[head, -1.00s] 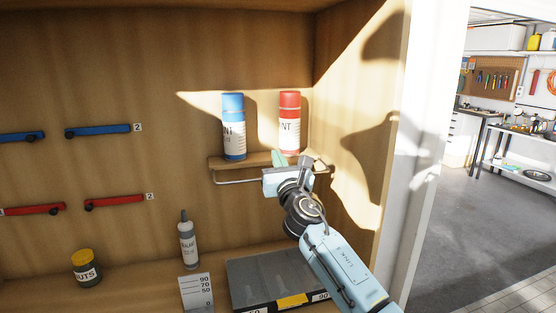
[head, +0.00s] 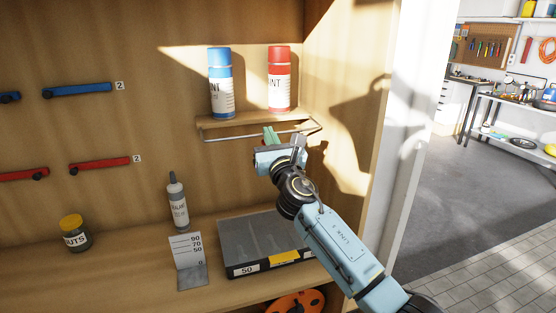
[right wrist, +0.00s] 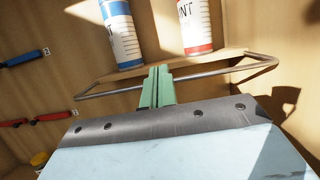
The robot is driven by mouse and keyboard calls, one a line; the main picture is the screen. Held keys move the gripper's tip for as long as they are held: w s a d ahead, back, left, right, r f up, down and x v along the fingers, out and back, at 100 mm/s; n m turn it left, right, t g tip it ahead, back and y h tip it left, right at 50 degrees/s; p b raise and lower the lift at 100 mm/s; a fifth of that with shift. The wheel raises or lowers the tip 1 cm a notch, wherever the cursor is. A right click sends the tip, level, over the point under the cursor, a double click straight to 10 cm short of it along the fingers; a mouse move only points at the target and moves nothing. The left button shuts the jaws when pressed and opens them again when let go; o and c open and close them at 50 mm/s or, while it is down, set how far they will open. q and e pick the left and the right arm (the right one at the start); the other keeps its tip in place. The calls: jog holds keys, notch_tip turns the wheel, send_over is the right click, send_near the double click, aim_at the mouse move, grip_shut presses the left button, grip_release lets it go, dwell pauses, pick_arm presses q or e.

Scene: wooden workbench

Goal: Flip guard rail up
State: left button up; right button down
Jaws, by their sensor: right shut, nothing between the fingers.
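The guard rail (head: 235,137) is a thin metal bar along the front of a small wooden shelf (head: 225,124). It sits a little below the shelf's front edge and also shows in the right wrist view (right wrist: 110,92). A blue paint can (head: 220,85) and a red paint can (head: 279,80) stand upright on the shelf. My right gripper (head: 271,134) is at the rail's middle, its green fingers (right wrist: 158,72) shut and empty. The fingers cover part of the rail; I cannot tell whether they touch it. My left gripper is out of view.
Below stand a sealant bottle (head: 178,205), a nuts jar (head: 75,233), a metal bracket with numbers (head: 188,262) and a grey case (head: 262,245). An orange spool (head: 298,302) shows at the bottom. Blue (head: 78,89) and red (head: 100,163) bars are on the back panel. The side wall is close right.

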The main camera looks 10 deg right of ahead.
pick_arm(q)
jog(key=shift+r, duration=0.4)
pick_arm(e)
jog(key=v, duration=0.7)
jog(key=shift+s, duration=0.35)
jog(key=shift+d, duration=0.15)
